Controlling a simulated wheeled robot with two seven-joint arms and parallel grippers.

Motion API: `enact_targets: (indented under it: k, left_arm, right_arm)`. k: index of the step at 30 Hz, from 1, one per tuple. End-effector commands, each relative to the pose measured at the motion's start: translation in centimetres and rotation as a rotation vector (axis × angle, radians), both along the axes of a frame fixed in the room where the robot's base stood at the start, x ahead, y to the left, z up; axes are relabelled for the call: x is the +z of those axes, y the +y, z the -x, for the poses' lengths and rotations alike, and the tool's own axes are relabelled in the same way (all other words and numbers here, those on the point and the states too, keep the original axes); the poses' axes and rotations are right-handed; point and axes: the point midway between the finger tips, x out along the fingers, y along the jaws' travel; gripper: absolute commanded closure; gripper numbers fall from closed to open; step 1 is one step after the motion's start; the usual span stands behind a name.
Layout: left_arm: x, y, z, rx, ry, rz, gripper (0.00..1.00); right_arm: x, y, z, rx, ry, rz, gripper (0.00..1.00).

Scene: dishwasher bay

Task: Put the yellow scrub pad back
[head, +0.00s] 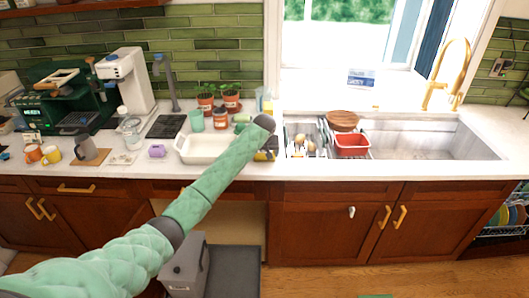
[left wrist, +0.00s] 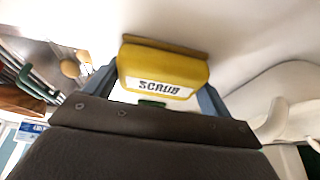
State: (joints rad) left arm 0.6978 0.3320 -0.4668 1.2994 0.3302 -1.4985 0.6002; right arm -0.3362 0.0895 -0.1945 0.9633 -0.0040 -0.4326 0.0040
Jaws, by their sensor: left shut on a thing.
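The yellow scrub pad (left wrist: 160,62) has a white label reading "SCRUB" and sits between the two fingers of my left gripper (left wrist: 157,88) in the left wrist view. The gripper is shut on it. In the head view my left arm reaches up from the lower left to the counter, with its wrist between the white tray (head: 190,158) and the sink (head: 425,140). The fingers there are small and mostly hidden by the arm; a bit of yellow shows beside the wrist. I cannot tell whether the pad touches the counter. My right gripper is not in view.
A dish rack (head: 322,130) with a red tub (head: 352,144) and a brown wooden bowl (head: 342,120) stands right of my wrist. Potted plants (head: 231,101) and a teal cup (head: 196,121) stand behind the tray. A gold tap (head: 438,80) rises behind the sink.

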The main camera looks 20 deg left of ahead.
Motion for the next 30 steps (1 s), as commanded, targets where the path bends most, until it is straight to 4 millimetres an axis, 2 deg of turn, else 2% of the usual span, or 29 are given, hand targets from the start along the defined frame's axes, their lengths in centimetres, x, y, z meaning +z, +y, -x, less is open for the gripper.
enact_targets:
  k: [1, 3, 14, 17, 21, 30]
  left_arm:
    - [0.0, 0.0, 0.0, 0.000, 0.000, 0.000, 0.11]
    - [0.0, 0.0, 0.0, 0.000, 0.000, 0.000, 0.00]
    - [0.6, -0.1, 0.2, 0.000, -0.001, 0.001, 0.00]
    - [1.7, -0.2, 0.6, 0.000, -0.002, 0.000, 0.00]
    - [4.1, -0.5, 1.6, -0.001, -0.003, 0.001, 0.00]
    - [9.1, -1.0, 3.6, 0.000, -0.002, 0.000, 0.00]
  right_arm:
    - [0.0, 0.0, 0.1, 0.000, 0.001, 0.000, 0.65]
    - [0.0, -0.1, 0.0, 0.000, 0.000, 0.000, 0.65]
    - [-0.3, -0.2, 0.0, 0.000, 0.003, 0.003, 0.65]
    - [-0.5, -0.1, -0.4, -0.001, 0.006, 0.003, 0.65]
    - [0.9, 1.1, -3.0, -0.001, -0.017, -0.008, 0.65]
    - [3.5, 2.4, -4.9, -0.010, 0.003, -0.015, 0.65]
